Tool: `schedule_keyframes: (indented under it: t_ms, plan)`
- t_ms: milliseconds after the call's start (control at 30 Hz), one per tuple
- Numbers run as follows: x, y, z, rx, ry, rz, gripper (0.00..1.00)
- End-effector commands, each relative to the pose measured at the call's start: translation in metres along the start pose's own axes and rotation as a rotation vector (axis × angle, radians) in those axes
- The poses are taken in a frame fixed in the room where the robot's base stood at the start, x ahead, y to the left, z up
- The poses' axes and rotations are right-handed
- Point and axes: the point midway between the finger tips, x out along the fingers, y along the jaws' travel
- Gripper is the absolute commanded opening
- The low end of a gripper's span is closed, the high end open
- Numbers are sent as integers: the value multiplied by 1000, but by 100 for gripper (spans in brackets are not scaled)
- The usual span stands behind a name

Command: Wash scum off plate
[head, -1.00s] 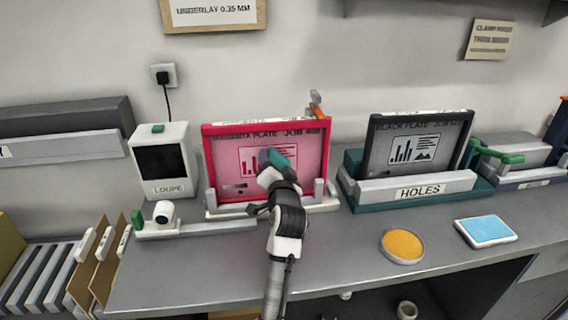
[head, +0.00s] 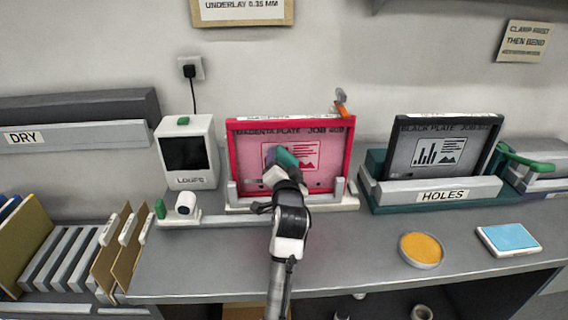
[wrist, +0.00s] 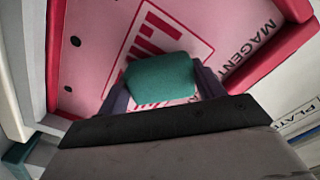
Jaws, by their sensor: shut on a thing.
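The magenta plate (head: 335,180) stands upright in a red frame on the bench. Its face is pink with a printed chart and a title strip along the top, which looks greyish. In the wrist view the plate (wrist: 105,30) fills most of the background, with two dark spots near its left side. My gripper (head: 280,168) is in front of the plate's middle, shut on a green pad (head: 287,158). The pad also shows between the fingers in the wrist view (wrist: 160,80). It covers part of the chart; whether it touches the plate cannot be told.
The black plate (head: 480,140) stands in a rack labelled HOLES at right. A round orange pad dish (head: 421,250) and a blue pad (head: 510,238) lie on the front right bench. The loupe box (head: 188,153) and a small white device (head: 186,203) stand left. A rack (head: 65,260) is far left.

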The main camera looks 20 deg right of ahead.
Motion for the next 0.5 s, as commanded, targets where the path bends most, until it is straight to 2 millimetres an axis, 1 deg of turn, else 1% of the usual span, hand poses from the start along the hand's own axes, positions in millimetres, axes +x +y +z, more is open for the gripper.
schedule_keyframes:
  t_ms: [500]
  plan:
    - [-50, 1, 0, -1, 0, 1, 49]
